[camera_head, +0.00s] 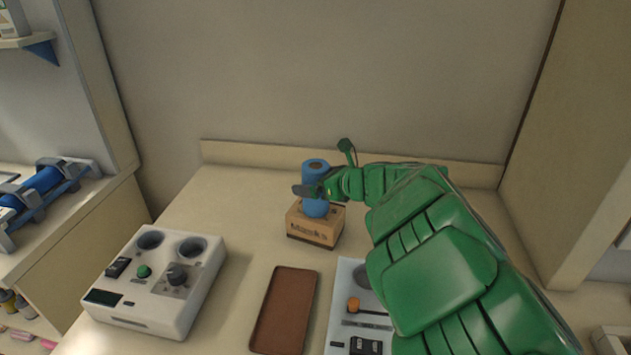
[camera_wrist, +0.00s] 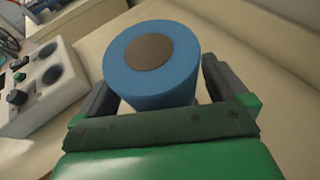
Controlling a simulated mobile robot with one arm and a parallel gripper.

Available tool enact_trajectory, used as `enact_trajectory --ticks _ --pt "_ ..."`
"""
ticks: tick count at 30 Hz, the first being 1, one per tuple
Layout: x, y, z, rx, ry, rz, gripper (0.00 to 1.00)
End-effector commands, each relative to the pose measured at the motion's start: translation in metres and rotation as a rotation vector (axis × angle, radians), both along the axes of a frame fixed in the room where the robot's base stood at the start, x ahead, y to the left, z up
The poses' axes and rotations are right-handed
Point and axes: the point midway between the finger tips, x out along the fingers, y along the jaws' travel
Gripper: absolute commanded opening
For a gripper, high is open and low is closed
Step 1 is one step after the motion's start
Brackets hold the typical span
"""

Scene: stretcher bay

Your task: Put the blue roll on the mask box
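The blue roll (camera_head: 316,207) stands upright on top of the brown mask box (camera_head: 315,233), which is marked "Masks". Its round end with a brown core shows from above in the wrist view (camera_wrist: 150,60). My gripper (camera_head: 312,190) is around the roll above the box, with one finger crossing in front of the roll. In the wrist view the gripper's fingers (camera_wrist: 160,85) stand on either side of the roll, with a narrow gap beside it, so it looks open. The fingertips are partly hidden, and the box is hidden behind the roll there.
A white control unit (camera_head: 135,308) with two round wells stands on the left of the counter. A brown tray (camera_head: 285,310) lies in front of the box, with a light panel (camera_head: 340,300) right of it, partly under my arm. A wall is close behind.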

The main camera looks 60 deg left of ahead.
Motion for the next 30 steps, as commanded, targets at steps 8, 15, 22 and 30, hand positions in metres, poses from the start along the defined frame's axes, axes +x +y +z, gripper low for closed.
enact_trajectory --ticks 8,15,22,30 --pt "0.001 -0.002 0.003 0.000 0.000 -0.001 1.00" --pt "0.007 -0.020 0.010 -0.003 -0.002 -0.005 1.00" --pt "0.011 -0.041 0.021 -0.001 -0.004 -0.003 1.00" --pt "0.018 -0.068 0.031 -0.002 -0.001 -0.005 1.00"
